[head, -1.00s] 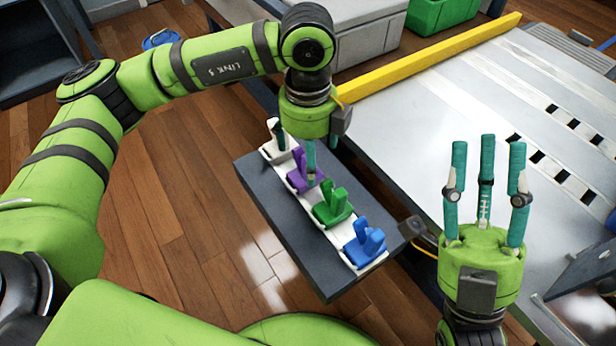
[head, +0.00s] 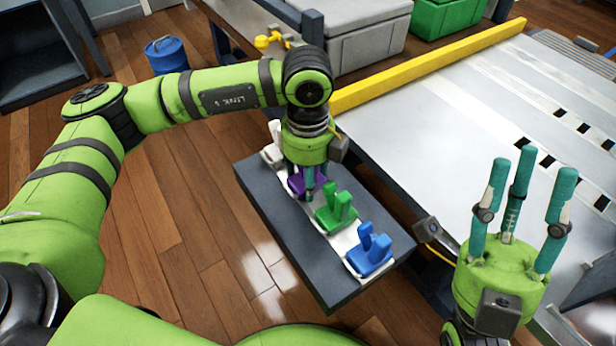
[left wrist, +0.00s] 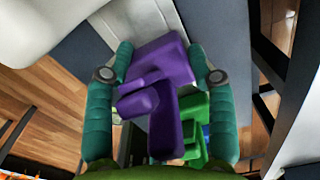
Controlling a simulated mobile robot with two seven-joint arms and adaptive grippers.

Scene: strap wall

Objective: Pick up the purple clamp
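The purple clamp (head: 318,183) sits in the white holder strip on a dark grey shelf, between a pale clamp and a green clamp. My left gripper (head: 308,180) is right over it, pointing down, and partly hides it. In the left wrist view the purple clamp (left wrist: 160,90) lies between the teal fingers, one on each side. The fingers look spread around it, and I cannot tell whether either touches it. My right gripper (head: 520,205) is empty, with its three fingers apart and pointing up, at the right.
The green clamp (head: 336,208) and blue clamp (head: 369,252) stand close by in the same row; the pale clamp (head: 271,152) is behind. A yellow bar (head: 430,65) edges the grey table (head: 440,130) at right. A blue bucket (head: 167,56) stands on the floor.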

